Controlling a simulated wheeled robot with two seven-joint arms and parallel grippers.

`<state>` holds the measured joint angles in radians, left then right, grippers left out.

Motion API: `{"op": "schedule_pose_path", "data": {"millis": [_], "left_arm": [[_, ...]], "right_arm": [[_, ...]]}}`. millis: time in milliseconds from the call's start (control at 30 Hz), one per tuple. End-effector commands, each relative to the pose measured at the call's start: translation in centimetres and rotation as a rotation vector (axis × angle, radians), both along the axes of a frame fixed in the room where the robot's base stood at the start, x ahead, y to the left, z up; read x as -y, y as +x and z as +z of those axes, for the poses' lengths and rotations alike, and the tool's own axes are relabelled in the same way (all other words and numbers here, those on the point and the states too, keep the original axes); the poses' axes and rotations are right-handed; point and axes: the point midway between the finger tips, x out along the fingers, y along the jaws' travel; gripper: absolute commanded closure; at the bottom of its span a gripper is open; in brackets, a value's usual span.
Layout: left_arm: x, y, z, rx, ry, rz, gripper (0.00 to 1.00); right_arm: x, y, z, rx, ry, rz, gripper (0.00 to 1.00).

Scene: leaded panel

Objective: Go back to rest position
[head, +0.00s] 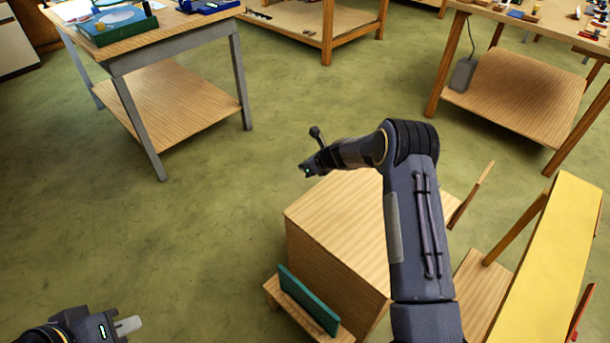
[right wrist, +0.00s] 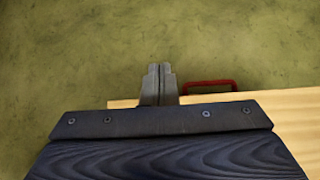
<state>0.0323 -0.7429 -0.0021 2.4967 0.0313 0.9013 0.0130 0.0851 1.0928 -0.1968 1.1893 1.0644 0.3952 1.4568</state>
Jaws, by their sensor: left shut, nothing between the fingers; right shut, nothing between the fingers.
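My left gripper (head: 128,325) shows at the bottom left corner of the head view. Its pale fingers are together and empty, over the green floor. My right arm rises from the bottom of the head view and bends back to the left. Its gripper body (head: 308,169) is small there, near the far left corner of a wooden box, and its fingers are not clear. In the right wrist view the right gripper's two grey fingers (right wrist: 158,84) are together with nothing between them. They point over green floor, just past a wooden edge.
The wooden box (head: 335,220) stands under my right arm, with a green board (head: 308,299) at its front. A yellow-topped piece (head: 560,250) stands at right. A red handle (right wrist: 210,84) is beside the right fingers. A grey-legged table (head: 160,50) is at back left; floor between is clear.

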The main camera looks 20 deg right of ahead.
Motion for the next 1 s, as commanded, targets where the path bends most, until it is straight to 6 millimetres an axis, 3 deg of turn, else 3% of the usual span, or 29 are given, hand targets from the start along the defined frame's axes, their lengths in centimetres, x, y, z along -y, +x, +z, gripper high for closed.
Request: {"op": "schedule_pose_path", "data": {"millis": [367,467,533,667,800,1000], "left_arm": [[0.0,0.0,0.2,0.000,0.000,0.000,1.00],[0.0,0.0,0.3,0.000,0.000,0.000,1.00],[0.0,0.0,0.5,0.000,0.000,0.000,1.00],[0.0,0.0,0.7,0.000,0.000,0.000,1.00],[0.0,0.0,0.9,0.000,0.000,0.000,1.00],[0.0,0.0,1.3,0.000,0.000,0.000,1.00]], "right_arm": [[0.2,-0.2,2.2,0.009,-0.010,0.015,1.00],[0.6,-1.0,4.9,0.043,-0.047,0.075,1.00],[0.9,-2.1,7.8,0.083,-0.092,0.149,1.00],[1.3,-5.6,13.9,0.175,-0.204,0.330,1.00],[1.4,-10.5,19.5,0.279,-0.336,0.537,1.00],[1.1,-18.7,25.5,0.428,-0.542,0.833,1.00]]}}
